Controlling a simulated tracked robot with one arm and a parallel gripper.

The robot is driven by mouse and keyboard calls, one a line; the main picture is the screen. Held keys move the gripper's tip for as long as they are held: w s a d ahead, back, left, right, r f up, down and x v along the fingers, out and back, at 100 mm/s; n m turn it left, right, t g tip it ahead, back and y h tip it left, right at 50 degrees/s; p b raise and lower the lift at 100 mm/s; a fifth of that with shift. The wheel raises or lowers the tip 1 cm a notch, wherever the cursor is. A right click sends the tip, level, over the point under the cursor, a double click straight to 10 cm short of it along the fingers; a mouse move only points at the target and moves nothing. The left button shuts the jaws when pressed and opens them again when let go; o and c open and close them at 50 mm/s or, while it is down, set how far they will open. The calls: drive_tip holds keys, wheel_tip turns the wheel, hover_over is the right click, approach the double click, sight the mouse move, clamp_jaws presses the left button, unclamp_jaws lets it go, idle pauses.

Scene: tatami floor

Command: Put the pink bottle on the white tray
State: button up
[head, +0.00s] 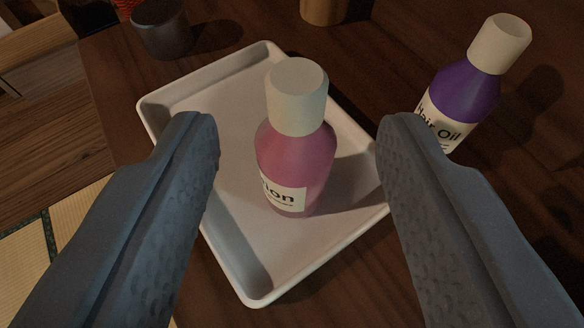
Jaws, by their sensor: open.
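The pink bottle (309,157) has a cream cap and a white label. It stands upright on the white tray (232,262), inside its rim. My gripper (291,145) is open, with one dark grey finger on each side of the bottle. A clear gap shows between each finger and the bottle, so neither finger appears to touch it. The fingers cover parts of the tray's left and right edges.
A purple hair oil bottle (466,92) stands on the dark wooden table (380,40) right of the tray, close to the right finger. A dark cup (162,28) and a wooden object (324,8) stand behind. Tatami (75,215) shows at lower left.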

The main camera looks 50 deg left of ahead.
drive_tip(key=shift+v, duration=2.75)
drive_tip(key=shift+r, duration=0.15)
